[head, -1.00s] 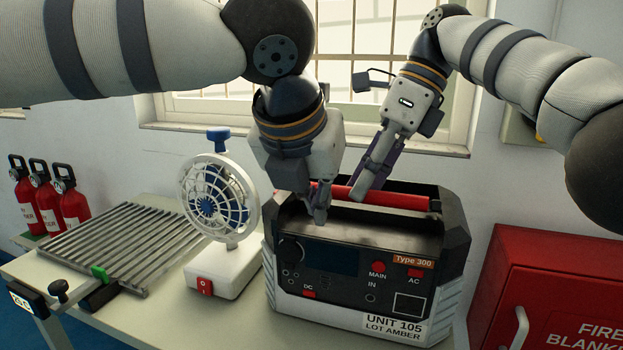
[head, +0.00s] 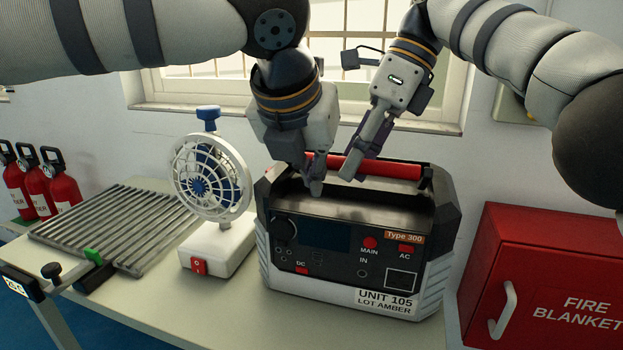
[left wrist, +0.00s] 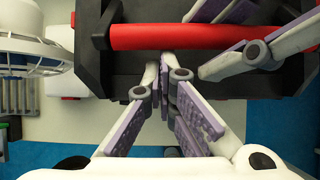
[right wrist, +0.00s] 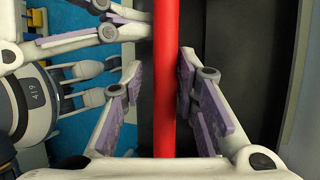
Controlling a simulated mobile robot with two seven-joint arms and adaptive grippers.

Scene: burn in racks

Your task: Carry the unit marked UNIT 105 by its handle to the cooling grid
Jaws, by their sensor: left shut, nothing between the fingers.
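The unit marked UNIT 105 (head: 340,262), a dark box with grey corners and a red top handle (head: 385,167), stands upright on the table. My right gripper (head: 347,175) is open at the handle. In the right wrist view, the red bar (right wrist: 165,90) runs between its two parted fingers (right wrist: 160,70). My left gripper (head: 316,190) is shut and empty over the unit's top. In the left wrist view, its closed fingertips (left wrist: 165,58) are beside the handle bar (left wrist: 190,37), not around it. The cooling grid (head: 120,228), a slatted metal rack, lies empty at the left.
A white fan (head: 212,190) stands between the grid and the unit. A green clip (head: 94,256) is at the grid's front edge. Red extinguishers (head: 60,185) stand at the far left. A red fire blanket box (head: 540,280) is at the right.

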